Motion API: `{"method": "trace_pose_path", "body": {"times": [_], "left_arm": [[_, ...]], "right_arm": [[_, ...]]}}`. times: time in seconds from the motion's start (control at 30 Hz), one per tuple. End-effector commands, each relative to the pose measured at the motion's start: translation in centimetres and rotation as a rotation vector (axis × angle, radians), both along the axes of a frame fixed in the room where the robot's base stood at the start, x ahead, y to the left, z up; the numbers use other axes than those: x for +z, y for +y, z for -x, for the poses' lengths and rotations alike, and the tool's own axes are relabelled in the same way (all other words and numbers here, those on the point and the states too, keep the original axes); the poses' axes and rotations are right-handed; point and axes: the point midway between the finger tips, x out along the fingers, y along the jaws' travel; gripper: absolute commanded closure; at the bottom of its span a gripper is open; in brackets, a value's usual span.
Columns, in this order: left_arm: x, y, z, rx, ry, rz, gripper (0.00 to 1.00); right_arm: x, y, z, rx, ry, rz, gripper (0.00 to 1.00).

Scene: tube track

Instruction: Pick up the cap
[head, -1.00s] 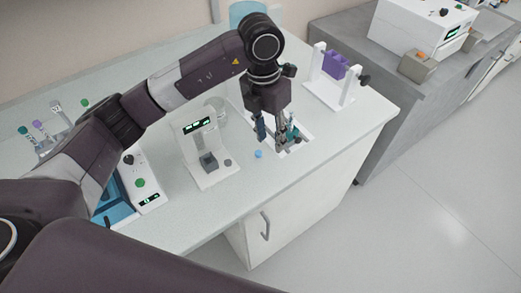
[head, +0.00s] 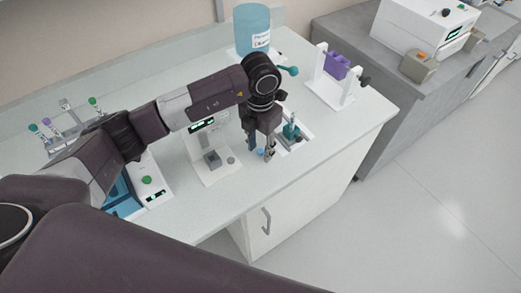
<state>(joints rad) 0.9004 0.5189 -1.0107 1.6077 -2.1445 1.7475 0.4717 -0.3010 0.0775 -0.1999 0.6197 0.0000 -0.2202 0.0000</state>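The small blue cap (head: 260,152) lies on the white bench top, in front of the white tray with the teal item. My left gripper (head: 261,151) points down over it, with its fingers apart. The cap shows between the fingertips, and I cannot tell whether either finger touches it. My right gripper is not in view.
A teal item (head: 291,131) stands in a shallow white tray just right of my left gripper. A white device with a display (head: 201,124) is to the left. A blue bottle (head: 252,30) and a stand with a purple holder (head: 336,66) are behind. The bench's front strip is clear.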

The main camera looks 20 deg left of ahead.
Motion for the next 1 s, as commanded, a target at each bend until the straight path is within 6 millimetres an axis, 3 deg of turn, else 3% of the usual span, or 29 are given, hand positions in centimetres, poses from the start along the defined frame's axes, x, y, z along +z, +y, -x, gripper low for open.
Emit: {"method": "trace_pose_path", "body": {"times": [0.3,0.77,1.0], "left_arm": [[0.0,0.0,0.0,0.000,-0.001,0.000,0.93],[0.6,0.0,-0.1,0.000,-0.003,0.001,0.93],[3.8,-0.1,-0.2,-0.001,-0.007,0.002,0.93]], "right_arm": [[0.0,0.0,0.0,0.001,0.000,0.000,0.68],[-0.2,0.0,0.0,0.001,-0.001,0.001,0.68],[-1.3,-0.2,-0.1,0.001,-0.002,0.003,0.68]]}}
